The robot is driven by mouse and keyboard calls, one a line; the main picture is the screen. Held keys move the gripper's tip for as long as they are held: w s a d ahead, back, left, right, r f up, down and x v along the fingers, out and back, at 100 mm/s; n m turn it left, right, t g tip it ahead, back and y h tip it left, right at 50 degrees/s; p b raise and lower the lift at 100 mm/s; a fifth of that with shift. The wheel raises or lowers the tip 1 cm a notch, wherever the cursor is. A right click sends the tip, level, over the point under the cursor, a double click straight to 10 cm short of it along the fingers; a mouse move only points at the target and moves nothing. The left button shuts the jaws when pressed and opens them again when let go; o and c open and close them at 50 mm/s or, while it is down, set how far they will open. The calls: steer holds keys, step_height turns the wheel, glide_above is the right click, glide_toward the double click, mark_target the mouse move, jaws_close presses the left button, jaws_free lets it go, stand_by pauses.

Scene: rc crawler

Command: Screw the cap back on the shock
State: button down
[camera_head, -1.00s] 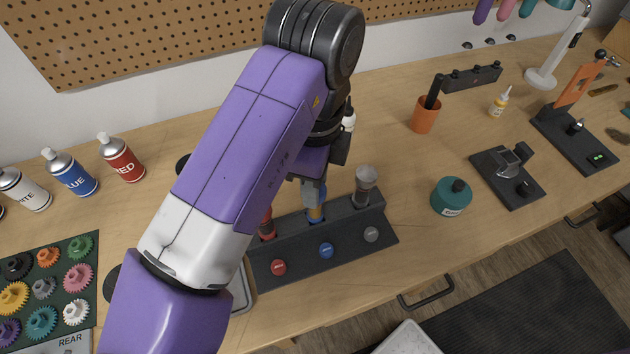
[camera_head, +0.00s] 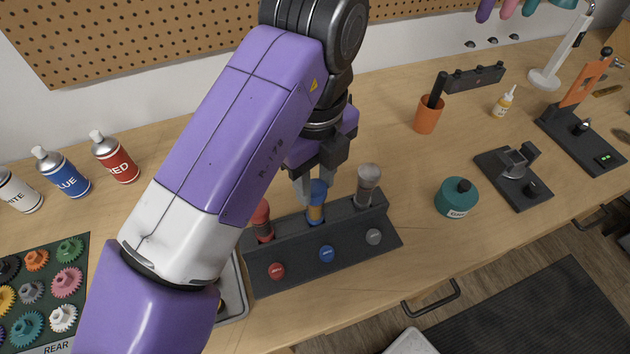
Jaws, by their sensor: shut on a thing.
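A dark stand (camera_head: 345,258) holds three upright shocks in a row, with a red, a blue and a grey button on its front. The red-capped shock (camera_head: 262,213) stands to the left, partly behind my arm. The grey-capped shock (camera_head: 368,180) stands close to the right of my gripper.
A teal round jar (camera_head: 456,198) and a dark fixture (camera_head: 512,178) stand to the right. An orange cup (camera_head: 429,116) is behind. Spray cans (camera_head: 115,157) and a gear board (camera_head: 45,290) are at left. A metal tray (camera_head: 236,300) lies partly under my arm.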

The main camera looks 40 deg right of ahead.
steer(key=shift+m, duration=1.1)
steer(key=shift+f+m+b, duration=0.2)
steer(key=shift+m+b, duration=0.6)
steer(key=m+b, duration=0.1)
steer(key=m, duration=0.1)
steer(key=shift+r+m, duration=0.1)
steer(key=shift+m, duration=0.2)
steer(key=c, duration=0.9)
jaws_free()
steer(key=shift+r, duration=0.1)
step_height(320, 180, up, 8)
steer(key=shift+f+p, duration=0.15)
steer(key=shift+p, duration=0.15)
